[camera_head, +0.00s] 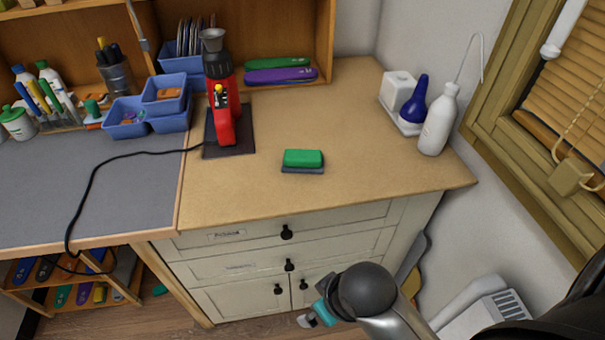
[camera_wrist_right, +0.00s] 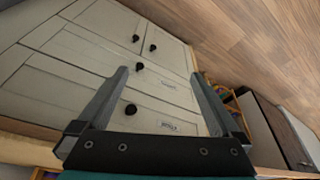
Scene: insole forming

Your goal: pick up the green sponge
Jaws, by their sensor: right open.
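The green sponge (camera_head: 303,158) lies on the tan worktop near its front edge, on a thin dark grey layer or pad. My right arm comes in from the lower right of the head view, below and in front of the worktop. Its gripper is mostly hidden there behind the arm. In the right wrist view my right gripper (camera_wrist_right: 162,92) has its two fingers spread apart with nothing between them, facing the cabinet drawers. The sponge does not show in the wrist view. My left gripper is in neither view.
A red machine (camera_head: 222,100) with a black cable stands left of the sponge. A white bottle (camera_head: 438,122) and a blue bottle (camera_head: 414,100) stand at the right. Blue bins (camera_head: 127,120) are at the left. Drawers with black knobs (camera_head: 286,232) lie below the worktop. The worktop around the sponge is clear.

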